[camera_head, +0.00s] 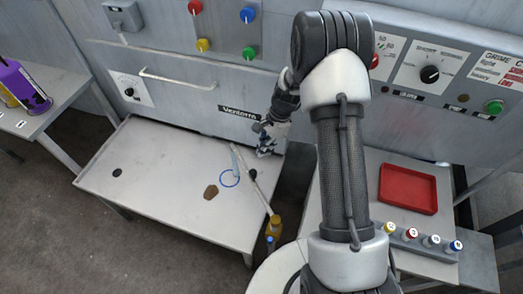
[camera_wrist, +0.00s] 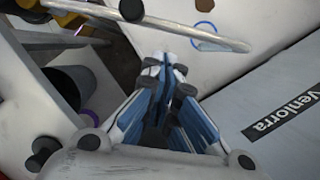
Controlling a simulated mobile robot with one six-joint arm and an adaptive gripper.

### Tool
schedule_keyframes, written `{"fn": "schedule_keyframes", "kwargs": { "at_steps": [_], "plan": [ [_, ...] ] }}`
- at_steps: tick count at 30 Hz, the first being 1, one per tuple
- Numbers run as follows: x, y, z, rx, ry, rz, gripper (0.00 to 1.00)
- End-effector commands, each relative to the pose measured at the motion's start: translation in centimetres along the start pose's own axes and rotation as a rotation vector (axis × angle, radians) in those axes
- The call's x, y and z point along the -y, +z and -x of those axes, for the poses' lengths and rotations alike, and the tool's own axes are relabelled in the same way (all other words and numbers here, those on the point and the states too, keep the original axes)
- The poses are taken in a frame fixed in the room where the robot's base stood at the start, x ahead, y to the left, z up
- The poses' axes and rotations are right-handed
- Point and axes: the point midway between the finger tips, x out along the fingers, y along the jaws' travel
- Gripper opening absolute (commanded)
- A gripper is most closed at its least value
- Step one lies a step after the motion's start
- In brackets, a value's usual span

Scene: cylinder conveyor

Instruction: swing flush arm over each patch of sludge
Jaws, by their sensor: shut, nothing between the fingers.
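The pale table (camera_head: 150,185) carries one brown sludge patch (camera_head: 211,192) near its middle. The flush arm, a thin whitish rod (camera_head: 262,198), runs from a yellow fitting (camera_head: 274,224) at the table's right front edge back over the top. A blue ring (camera_head: 230,178) lies between rod and patch; it also shows in the wrist view (camera_wrist: 205,30), beyond the rod (camera_wrist: 190,30). My gripper (camera_head: 265,151) is shut and empty over the table's back right corner, behind the rod. In the wrist view my gripper (camera_wrist: 166,66) points toward the rod, apparently apart from it.
A panel labelled Venlorra (camera_head: 237,112) rises behind the table, close to my gripper. Dark round spots mark the table at left (camera_head: 117,173) and right (camera_head: 252,174). A red tray (camera_head: 408,190) and several numbered knobs (camera_head: 411,234) stand at right.

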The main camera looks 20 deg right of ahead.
Motion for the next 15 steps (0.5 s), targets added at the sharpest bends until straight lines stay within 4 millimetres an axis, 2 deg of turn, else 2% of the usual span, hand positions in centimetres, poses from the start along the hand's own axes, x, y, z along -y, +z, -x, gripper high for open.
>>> {"fn": "schedule_keyframes", "kwargs": {
  "at_steps": [1, 9, 15],
  "plan": [
    [-0.1, 0.0, -1.3, 0.002, 0.005, 0.001, 0.00],
    [-0.1, 0.0, -6.2, 0.001, 0.004, 0.002, 0.00],
    [-0.1, 0.0, -8.0, 0.001, 0.003, 0.003, 0.00]
  ]
}}
